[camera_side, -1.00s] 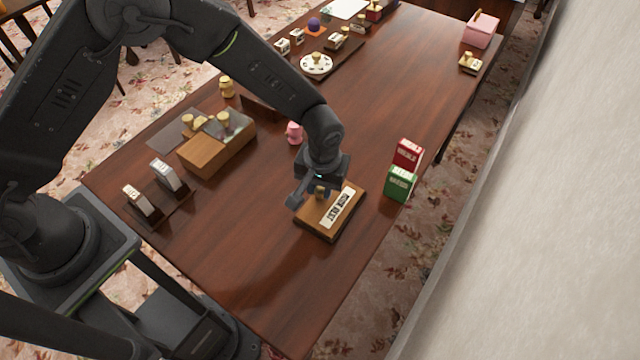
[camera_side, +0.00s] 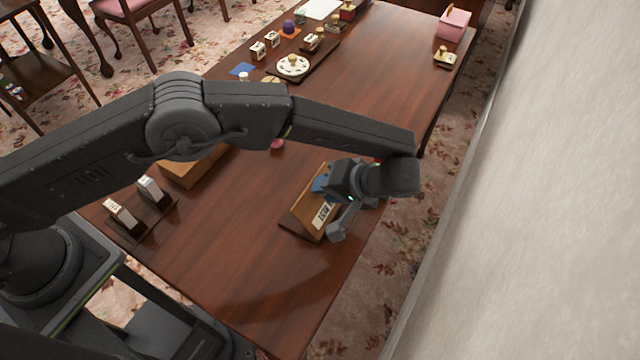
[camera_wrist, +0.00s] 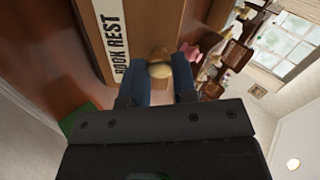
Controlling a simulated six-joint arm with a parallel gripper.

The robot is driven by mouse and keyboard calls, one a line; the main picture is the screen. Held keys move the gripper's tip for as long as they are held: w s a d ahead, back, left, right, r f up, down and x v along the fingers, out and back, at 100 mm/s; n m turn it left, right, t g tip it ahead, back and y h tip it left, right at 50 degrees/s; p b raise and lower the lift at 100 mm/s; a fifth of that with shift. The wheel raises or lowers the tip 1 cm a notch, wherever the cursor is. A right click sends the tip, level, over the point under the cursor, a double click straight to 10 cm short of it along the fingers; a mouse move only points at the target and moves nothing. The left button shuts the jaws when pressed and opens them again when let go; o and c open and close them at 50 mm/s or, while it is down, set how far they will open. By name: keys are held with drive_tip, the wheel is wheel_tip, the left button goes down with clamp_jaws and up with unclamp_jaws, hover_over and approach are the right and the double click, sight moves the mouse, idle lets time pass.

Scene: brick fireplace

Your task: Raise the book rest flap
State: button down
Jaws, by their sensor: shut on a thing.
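The book rest flap (camera_side: 333,203) is wooden with a white label and stands tilted up from its base (camera_side: 291,226) near the table's right edge. Its label, reading BOOK REST, and wooden face (camera_wrist: 145,25) fill the upper left of the wrist view. My gripper (camera_side: 322,184) is at the flap, with its wrist turned sideways on the right. In the wrist view, my blue fingertips (camera_wrist: 160,86) are shut around the flap's round pale knob (camera_wrist: 160,69). The knob is hidden in the side view.
A two-block stand (camera_side: 142,217) and a wooden box (camera_side: 190,168), partly behind my arm, lie to the left. A green thing (camera_wrist: 78,119) shows in the wrist view. A tray with a white dial (camera_side: 293,66) is farther back. The front table is clear.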

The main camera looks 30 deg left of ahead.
drive_tip(key=shift+d+y, duration=0.6)
drive_tip(key=shift+y, duration=0.2)
drive_tip(key=c, duration=0.9)
unclamp_jaws()
wheel_tip(320, 180, up, 9)
drive_tip(key=d, duration=0.2)
drive_tip(key=shift+d, duration=0.2)
